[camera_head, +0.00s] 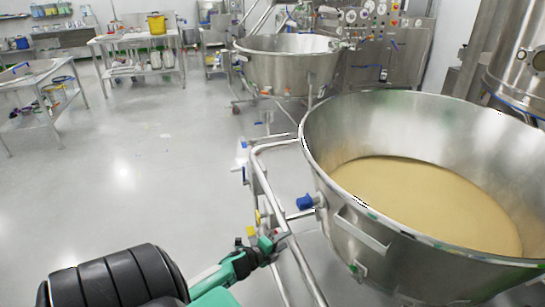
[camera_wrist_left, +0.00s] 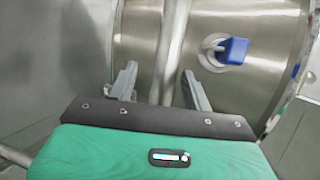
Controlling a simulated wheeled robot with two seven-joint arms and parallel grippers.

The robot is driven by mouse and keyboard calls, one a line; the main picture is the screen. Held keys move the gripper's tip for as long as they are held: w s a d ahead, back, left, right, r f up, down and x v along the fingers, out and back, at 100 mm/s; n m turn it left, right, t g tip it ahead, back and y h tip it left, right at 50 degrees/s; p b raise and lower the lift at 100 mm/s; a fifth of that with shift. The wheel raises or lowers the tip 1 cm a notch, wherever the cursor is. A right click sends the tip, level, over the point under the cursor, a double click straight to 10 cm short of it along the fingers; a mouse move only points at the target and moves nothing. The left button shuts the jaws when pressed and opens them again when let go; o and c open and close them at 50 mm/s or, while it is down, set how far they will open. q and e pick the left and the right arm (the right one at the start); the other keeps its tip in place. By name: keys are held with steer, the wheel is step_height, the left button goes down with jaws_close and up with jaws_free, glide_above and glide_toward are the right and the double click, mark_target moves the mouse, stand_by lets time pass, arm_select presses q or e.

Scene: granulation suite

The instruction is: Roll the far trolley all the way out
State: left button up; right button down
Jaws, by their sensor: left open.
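The far trolley (camera_head: 285,72) is a steel bowl on a wheeled frame at the back centre of the head view. The near trolley (camera_head: 365,243) is a larger steel bowl holding tan powder, at the right. Its tubular handle frame (camera_head: 262,185) stands out to the left of the bowl. My left gripper (camera_head: 276,241) is at the lower part of this frame. In the left wrist view my left gripper (camera_wrist_left: 162,84) is open, with a steel tube (camera_wrist_left: 171,45) between its fingers. Whether the fingers touch the tube cannot be told. My right gripper is not in view.
A blue-handled fitting (camera_wrist_left: 232,50) juts from the bowl close to the gripper. Steel tables (camera_head: 140,38) with buckets stand at the back left, another (camera_head: 38,78) at the left edge. A control panel (camera_head: 385,50) is behind. The grey floor (camera_head: 130,150) at left is clear.

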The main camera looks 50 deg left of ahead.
arm_select(q)
steer(key=s+r, duration=0.2)
steer(key=s, duration=1.1)
steer(key=shift+s+r+b, duration=0.15)
steer(key=shift+b, duration=0.25)
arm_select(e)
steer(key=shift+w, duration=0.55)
arm_select(q)
steer(key=shift+d, duration=0.1)
